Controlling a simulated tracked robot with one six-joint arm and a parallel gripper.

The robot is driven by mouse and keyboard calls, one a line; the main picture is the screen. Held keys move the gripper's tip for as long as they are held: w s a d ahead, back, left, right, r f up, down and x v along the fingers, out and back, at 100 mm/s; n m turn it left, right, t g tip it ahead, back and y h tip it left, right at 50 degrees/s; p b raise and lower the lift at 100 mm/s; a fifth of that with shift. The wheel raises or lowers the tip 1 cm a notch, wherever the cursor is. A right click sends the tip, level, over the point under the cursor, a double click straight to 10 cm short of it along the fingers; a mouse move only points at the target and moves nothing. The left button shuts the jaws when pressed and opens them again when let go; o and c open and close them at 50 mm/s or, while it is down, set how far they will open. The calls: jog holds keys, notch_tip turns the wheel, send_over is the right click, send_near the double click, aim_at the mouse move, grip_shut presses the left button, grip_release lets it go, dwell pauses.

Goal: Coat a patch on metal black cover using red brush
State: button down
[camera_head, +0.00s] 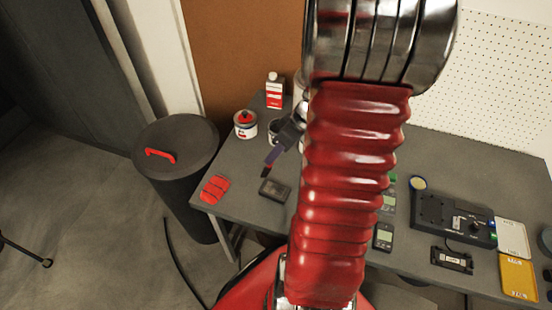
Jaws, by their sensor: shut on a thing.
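My gripper (282,141) is at the left of my arm, over the back left of the grey table. It points down and left and is shut on a slim brush (269,163), dark with a small reddish part near its lower end. A small flat black cover (274,189) lies on the table just below the brush tip. The tip looks close above the cover's upper left side; I cannot tell whether they touch. No coated patch is clear on the cover. My arm hides the middle of the table.
A red folded item (215,188) lies at the table's left edge. A white can with a red lid (245,122) and a red-white container (275,91) stand behind. A dark bin (178,190) stands left. Meters (384,237) and a black device (453,216) lie right.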

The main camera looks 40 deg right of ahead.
jog(key=shift+w+r, duration=0.15)
jog(key=shift+r, duration=2.65)
jog(key=shift+a, duration=0.15)
jog(key=shift+s+a+f, duration=0.35)
jog(key=shift+a+f, duration=0.2)
jog(key=shift+a, duration=0.05)
jog(key=w+a+f+m+h, duration=0.1)
jog(key=w+a+m, duration=0.1)
jog(key=w+a, duration=1.8)
jog(key=shift+w+a, duration=0.35)
jog(key=shift+w, duration=0.55)
